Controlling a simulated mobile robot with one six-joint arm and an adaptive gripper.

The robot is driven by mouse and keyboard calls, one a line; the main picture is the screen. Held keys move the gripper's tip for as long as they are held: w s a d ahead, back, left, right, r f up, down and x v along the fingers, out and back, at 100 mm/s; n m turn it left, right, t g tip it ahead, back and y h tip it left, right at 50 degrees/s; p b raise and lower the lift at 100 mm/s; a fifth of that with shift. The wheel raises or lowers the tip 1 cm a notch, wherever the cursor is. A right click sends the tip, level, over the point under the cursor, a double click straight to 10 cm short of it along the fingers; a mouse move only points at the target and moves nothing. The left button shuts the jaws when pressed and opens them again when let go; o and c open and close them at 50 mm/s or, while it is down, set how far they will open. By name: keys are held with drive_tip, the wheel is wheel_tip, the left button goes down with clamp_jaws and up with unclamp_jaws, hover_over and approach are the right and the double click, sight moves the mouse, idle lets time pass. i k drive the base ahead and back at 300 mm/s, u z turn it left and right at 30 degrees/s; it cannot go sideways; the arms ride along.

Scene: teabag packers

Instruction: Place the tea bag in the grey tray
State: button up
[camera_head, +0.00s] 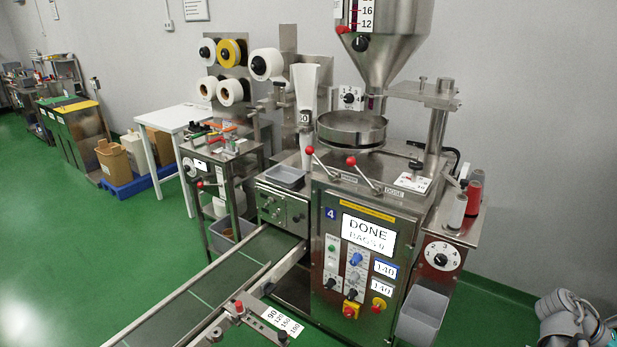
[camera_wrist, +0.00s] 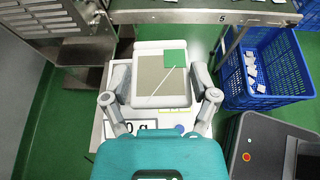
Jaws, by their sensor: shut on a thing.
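In the wrist view my gripper (camera_wrist: 162,96) is shut on the tea bag (camera_wrist: 150,90), with one finger on each side edge. The tea bag is a flat, pale packet with a grey-brown middle, a green tag (camera_wrist: 175,58) and a thin white string. It hides part of what lies beneath it.
A scale with a display (camera_wrist: 140,126) is partly hidden below the tea bag. Blue crates (camera_wrist: 285,101) holding small packets stand at the right, near a dark machine (camera_wrist: 245,135). The head view shows a packing machine (camera_head: 345,215) and conveyor (camera_head: 215,285).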

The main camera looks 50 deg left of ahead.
sight(287, 179)
drive_tip(key=u, duration=0.25)
drive_tip(key=k, duration=0.45)
drive_tip(key=u, duration=1.45)
drive_tip(key=i, duration=0.75)
drive_tip(key=u, duration=0.1)
